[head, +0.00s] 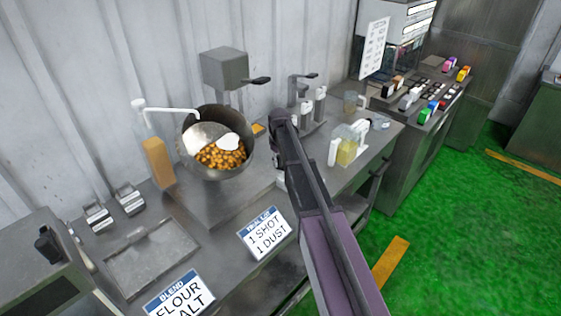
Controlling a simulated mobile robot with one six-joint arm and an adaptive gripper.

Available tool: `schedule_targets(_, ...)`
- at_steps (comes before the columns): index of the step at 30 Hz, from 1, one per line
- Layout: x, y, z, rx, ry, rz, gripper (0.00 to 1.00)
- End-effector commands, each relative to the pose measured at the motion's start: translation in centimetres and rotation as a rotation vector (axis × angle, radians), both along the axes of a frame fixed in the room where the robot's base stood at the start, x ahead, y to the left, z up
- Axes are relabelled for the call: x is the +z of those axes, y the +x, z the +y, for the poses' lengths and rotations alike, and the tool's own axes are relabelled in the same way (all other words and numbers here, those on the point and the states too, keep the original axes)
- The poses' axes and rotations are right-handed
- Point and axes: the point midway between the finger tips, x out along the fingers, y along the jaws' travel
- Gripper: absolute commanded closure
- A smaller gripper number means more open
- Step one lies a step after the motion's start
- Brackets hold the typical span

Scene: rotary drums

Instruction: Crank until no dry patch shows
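A tilted metal drum (247,146) stands open toward me on the steel bench. Orange-brown pieces (222,157) fill its lower part. A white patch (229,142) lies on or beside the pieces, and a paler area shows at the drum's left; I cannot tell which is powder and which is drum wall. My arm reaches in from the lower right, and my gripper (281,120) is at its far end, right of the drum. Its fingers are too small and dark to read. No crank handle is clearly visible; the arm hides part of the bench there.
A bottle of orange liquid (158,163) with a white spout stands left of the drum. A grey box with a black lever (224,70) is behind it. A jug of yellow liquid (347,149) stands to the right. A shallow tray (151,259) and signs (265,232) are at the front.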

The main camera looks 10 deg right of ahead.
Motion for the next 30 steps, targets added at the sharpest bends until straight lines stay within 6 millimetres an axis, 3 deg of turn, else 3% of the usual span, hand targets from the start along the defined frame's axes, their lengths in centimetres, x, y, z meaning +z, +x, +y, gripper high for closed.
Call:
schedule_targets(5,0.0,0.0,-0.7,-0.003,0.0,0.0,1.0)
schedule_targets(20,0.0,-0.2,0.1,0.006,-0.001,0.003,1.0)
schedule_targets(30,0.0,-0.5,1.8,0.063,0.001,0.001,1.0)
